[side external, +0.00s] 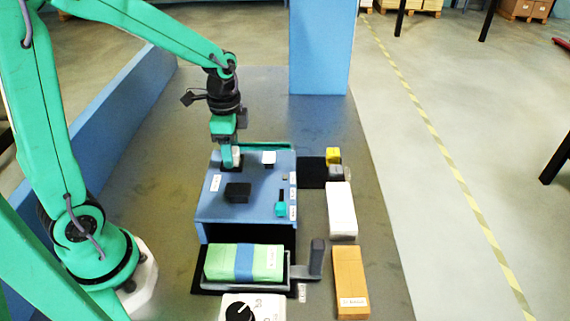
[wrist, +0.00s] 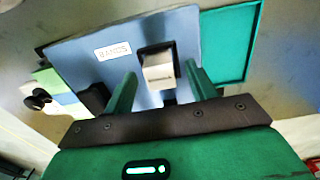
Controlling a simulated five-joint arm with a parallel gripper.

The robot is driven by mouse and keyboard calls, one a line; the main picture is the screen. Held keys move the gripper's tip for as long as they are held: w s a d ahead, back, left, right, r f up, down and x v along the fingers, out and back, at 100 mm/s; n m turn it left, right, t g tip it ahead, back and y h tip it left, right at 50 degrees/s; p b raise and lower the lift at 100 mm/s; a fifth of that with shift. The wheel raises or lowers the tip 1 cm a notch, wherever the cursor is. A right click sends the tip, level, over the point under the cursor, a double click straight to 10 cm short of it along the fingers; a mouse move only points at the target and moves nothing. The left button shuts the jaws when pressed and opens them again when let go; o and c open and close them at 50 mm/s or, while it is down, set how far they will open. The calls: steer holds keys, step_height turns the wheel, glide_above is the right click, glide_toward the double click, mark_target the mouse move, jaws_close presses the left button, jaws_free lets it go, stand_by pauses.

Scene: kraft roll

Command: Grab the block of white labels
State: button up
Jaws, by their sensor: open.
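A small white block (wrist: 158,70), which looks like the block of white labels, stands on a dark pad at the far left of the blue platform. It also shows in the side view (side external: 237,155), partly behind a finger. My gripper (side external: 231,160) is down over it. In the wrist view my gripper (wrist: 161,72) is open, with one green finger on each side of the block. Gaps show beside the block, and the fingers do not appear closed on it.
The blue platform (side external: 210,205) also bears a second white block (side external: 268,157), a black block (side external: 237,192) and a teal item (side external: 281,209). A green tray (wrist: 248,50) lies beyond its far edge. A green package (side external: 218,262), long white box (side external: 341,208) and orange box (side external: 350,275) stand nearby.

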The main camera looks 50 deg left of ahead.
steer(key=c, duration=1.1)
steer(key=shift+o, duration=0.2)
steer(key=shift+r, duration=0.2)
steer(key=shift+r, duration=0.55)
step_height(320, 180, up, 3)
steer(key=shift+d, duration=0.15)
steer(key=s+d+r, duration=0.5)
steer(key=d+r, duration=0.1)
steer(key=d, duration=0.4)
steer(key=shift+r, duration=0.3)
